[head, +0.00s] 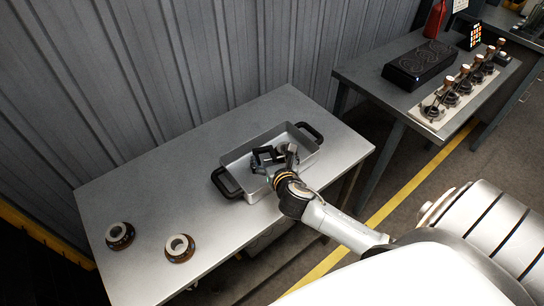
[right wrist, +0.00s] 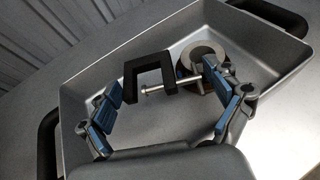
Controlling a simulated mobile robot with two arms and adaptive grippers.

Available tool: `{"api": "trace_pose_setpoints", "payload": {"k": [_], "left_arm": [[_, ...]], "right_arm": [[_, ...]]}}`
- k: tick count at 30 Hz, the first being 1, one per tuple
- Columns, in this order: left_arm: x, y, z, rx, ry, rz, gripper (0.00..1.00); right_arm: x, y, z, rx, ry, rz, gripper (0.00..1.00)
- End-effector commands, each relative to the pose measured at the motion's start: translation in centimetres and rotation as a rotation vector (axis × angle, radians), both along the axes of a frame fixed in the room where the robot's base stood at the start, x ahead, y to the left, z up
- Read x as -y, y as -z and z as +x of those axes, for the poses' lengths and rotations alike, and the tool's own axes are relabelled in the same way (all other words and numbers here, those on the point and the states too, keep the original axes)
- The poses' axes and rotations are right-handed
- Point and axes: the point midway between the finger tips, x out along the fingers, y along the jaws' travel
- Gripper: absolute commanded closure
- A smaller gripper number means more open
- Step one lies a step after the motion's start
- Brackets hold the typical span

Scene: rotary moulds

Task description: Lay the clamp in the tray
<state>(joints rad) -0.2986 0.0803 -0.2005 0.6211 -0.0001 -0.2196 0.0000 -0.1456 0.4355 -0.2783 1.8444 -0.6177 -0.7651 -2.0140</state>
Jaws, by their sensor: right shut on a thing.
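The clamp (right wrist: 150,70) is a black C-shaped frame with a silver screw; it also shows dark in the head view (head: 264,154). I cannot tell whether the clamp touches the tray's floor. My left gripper is not in view.
A grey ring-shaped part (right wrist: 204,56) is in the tray beside the clamp. Two ring-shaped parts (head: 119,235) (head: 180,248) stand at the table's left. The metal table (head: 170,190) is clear between them and the tray. A second table (head: 380,85) holds a black unit (head: 424,63) and several wooden-handled parts.

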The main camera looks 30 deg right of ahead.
Motion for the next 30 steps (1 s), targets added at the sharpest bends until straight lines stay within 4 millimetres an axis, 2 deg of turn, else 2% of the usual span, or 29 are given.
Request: {"api": "trace_pose_setpoints", "payload": {"k": [7, 8, 9, 22, 26, 30], "left_arm": [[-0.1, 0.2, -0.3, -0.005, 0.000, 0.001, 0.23], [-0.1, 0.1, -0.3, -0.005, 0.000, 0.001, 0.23], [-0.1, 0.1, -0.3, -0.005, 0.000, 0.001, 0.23], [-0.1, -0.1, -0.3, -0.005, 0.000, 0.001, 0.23], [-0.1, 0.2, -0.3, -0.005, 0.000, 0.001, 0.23], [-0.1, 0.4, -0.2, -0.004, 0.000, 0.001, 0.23]], "right_arm": [[0.0, 0.3, 0.0, 0.002, 0.000, -0.001, 0.53], [0.0, 0.3, 0.0, 0.000, 0.001, -0.001, 0.06], [0.0, 0.3, 0.0, 0.000, 0.001, 0.000, 0.00], [0.0, -0.2, 0.0, 0.000, 0.000, 0.000, 0.00], [-0.5, -0.6, -1.7, -0.001, -0.002, -0.001, 0.00], [-1.4, -1.7, -4.3, -0.001, -0.002, 0.000, 0.00]]}}
